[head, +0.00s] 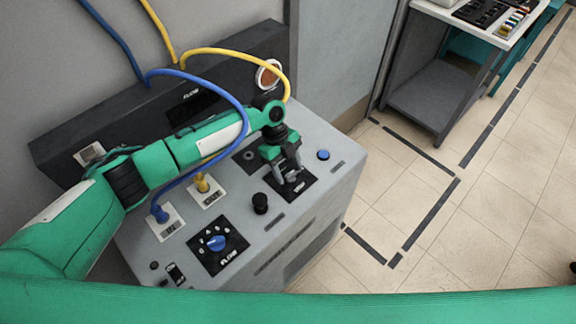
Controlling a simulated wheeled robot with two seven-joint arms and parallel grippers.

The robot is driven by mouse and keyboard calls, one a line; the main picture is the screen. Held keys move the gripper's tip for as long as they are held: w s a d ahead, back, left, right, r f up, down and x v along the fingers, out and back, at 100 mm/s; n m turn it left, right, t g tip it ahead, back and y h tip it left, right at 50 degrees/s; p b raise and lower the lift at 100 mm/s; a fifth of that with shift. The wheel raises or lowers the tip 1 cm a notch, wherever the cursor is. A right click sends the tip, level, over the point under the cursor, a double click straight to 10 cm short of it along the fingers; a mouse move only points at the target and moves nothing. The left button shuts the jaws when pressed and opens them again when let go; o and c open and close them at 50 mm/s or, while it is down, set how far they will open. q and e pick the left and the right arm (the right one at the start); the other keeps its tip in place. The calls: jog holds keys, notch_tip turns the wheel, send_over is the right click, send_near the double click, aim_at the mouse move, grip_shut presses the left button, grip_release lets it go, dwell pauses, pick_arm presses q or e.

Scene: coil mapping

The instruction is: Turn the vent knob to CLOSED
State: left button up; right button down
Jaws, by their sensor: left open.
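The grey console (318,209) stands against the wall. My left gripper (290,176) is over a black square plate (305,190) near the right end of the console's top. Its grey fingers point down and stand apart, open. A knob on that plate is mostly hidden by the fingers, so I cannot tell its setting or whether they touch it. The plate's label is too small to read. My right gripper is not in view.
A blue dial (217,243) sits on a plate marked FLOW. A black knob (260,203) and a blue button (323,155) stand near the gripper. Blue hose (158,213) and yellow hose (201,184) plug into the top and arch around my left arm. A cart (430,100) stands at upper right.

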pick_arm(q)
jog(key=shift+f, duration=0.1)
jog(key=shift+c, duration=0.8)
jog(key=c, duration=0.8)
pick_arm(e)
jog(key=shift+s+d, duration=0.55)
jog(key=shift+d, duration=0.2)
